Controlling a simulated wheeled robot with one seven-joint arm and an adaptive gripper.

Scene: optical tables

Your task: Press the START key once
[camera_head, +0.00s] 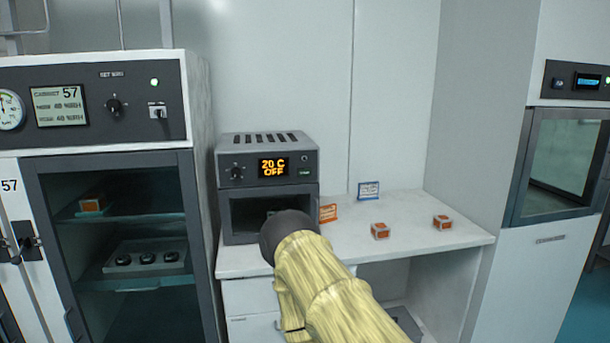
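A small grey benchtop oven (268,141) stands on the white bench, with its dark door closed. Its orange display (273,167) reads "20 C OFF". A small greenish key (304,173) sits at the right of the panel; its lettering is too small to read, so I cannot confirm that it is the START key. A knob (237,173) is left of the display. My arm, in a yellow sleeve, reaches in from below. Its dark rounded end, where my gripper (286,231) is, overlaps the lower right of the oven door, below the panel. No fingers show.
A tall cabinet (110,157) with a glass door stands close on the left. Orange blocks (380,231) (443,222), an orange card (328,213) and a blue-white card (369,190) are on the bench (420,205). Another glass-door unit (562,165) is at right.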

